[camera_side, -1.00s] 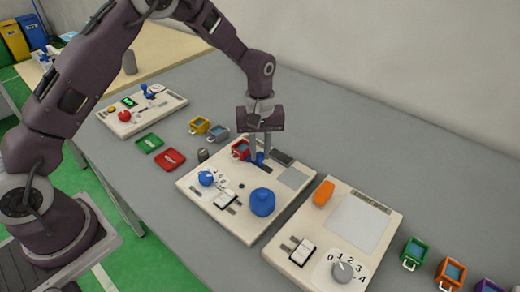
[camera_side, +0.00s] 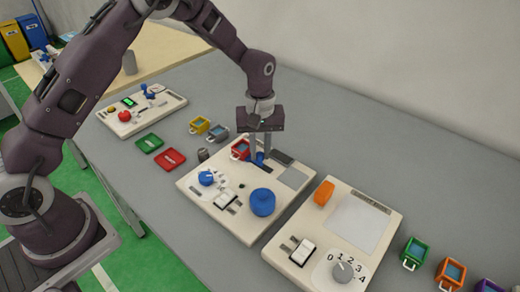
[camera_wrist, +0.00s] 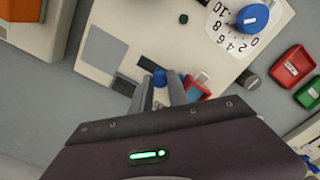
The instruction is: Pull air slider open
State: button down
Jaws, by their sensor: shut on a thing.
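A small blue slider knob (camera_side: 260,158) sits near the back edge of the middle cream panel (camera_side: 240,236). My gripper (camera_side: 260,157) points straight down over this panel, with its fingers on either side of the knob. In the wrist view the blue knob (camera_wrist: 159,77) shows between the two finger ends of my gripper (camera_wrist: 160,85), and they are shut on it. The fingers hide part of the knob. How far the slider stands along its track cannot be told.
A red-framed block (camera_side: 240,149) stands close beside my fingers. The same panel carries a blue dial (camera_side: 206,178), a rocker switch (camera_side: 225,200) and a large blue button (camera_side: 262,202). A second panel (camera_side: 357,222) lies to the right. Grey table is clear behind.

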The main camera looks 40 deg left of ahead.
aim_at(269, 171)
jog(key=shift+d, duration=1.7)
jog(key=c, duration=1.3)
grip_release()
notch_tip(269, 171, up, 7)
jog(key=shift+r, duration=0.1)
